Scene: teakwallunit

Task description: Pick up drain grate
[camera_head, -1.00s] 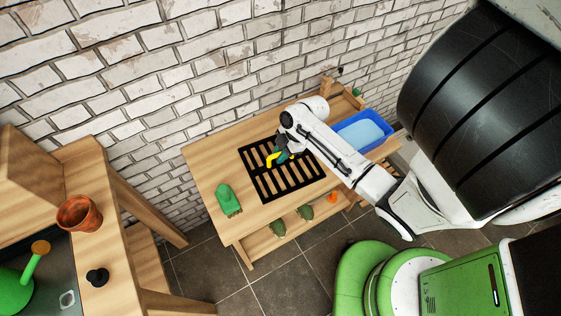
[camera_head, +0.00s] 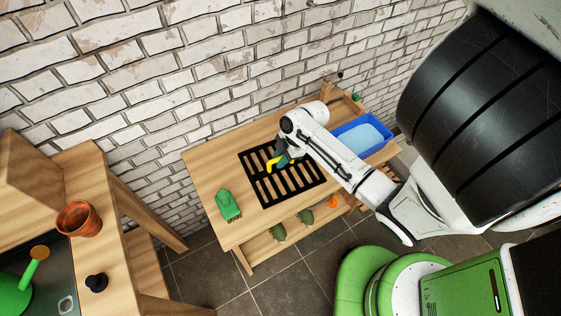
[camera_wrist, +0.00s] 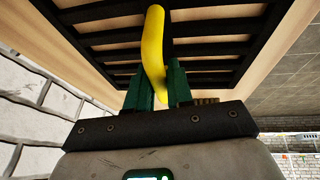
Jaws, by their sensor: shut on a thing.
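The drain grate (camera_head: 262,189), black with parallel slats, appears flat on the wooden table in the head view. It also fills the upper part of the wrist view (camera_wrist: 215,48). My gripper (camera_head: 281,162) is over the middle of the grate. Its green fingers (camera_wrist: 160,84) are shut on a curved yellow piece (camera_wrist: 153,45), which also shows in the head view (camera_head: 272,166). The yellow piece lies across the grate in the wrist view; I cannot tell whether it is joined to the grate or touches it.
A blue tub (camera_head: 362,135) stands right of the grate. A green object (camera_head: 228,205) sits at the table's left front. Green items and an orange one (camera_head: 332,201) lie on the lower shelf. A brick wall is behind; a bench with a terracotta pot (camera_head: 79,218) is at left.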

